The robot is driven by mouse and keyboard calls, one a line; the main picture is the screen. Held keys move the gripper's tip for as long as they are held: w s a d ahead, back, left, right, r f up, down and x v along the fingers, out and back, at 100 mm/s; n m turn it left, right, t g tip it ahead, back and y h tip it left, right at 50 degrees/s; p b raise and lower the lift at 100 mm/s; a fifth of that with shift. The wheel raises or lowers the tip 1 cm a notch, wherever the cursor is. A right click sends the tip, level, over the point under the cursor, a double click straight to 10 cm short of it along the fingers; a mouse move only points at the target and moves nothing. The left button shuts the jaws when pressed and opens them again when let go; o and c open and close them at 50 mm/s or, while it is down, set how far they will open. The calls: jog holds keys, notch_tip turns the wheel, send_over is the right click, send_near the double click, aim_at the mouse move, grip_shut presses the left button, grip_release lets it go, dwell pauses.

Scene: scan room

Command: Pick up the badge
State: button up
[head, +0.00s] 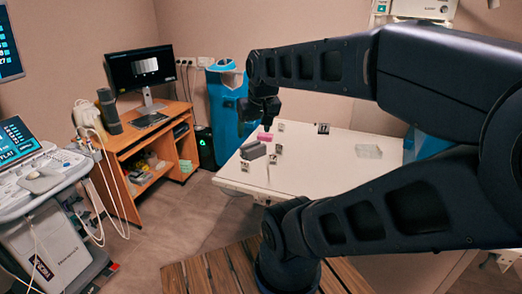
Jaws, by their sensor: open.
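My gripper (266,122) hangs over the back left part of the white table (318,160), fingers pointing down. It is open and I see nothing between its fingers. A small pink item (265,136) lies on the table just below the fingertips; it is too small to tell whether it is the badge. I cannot tell whether the fingers touch it. A dark grey block (253,151) lies in front of it.
Several small black-and-white pieces lie around the block, one farther back (323,128). A clear flat item (368,151) lies to the right. A wooden desk with a monitor (140,68) and an ultrasound cart (45,200) stand left. The table's middle is mostly bare.

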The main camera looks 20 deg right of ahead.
jog(key=m+g, duration=0.5)
jog(key=m, duration=0.5)
send_over(245, 161)
jog(key=f, duration=2.1)
jog(key=shift+s+f, duration=0.25)
jog(key=shift+f, duration=0.1)
jog(key=shift+w+a+f, duration=0.1)
jog(key=shift+f, duration=2.45)
jog(key=shift+w+f, duration=0.1)
jog(key=shift+f, duration=2.45)
jog(key=shift+c, duration=0.2)
jog(key=c, duration=1)
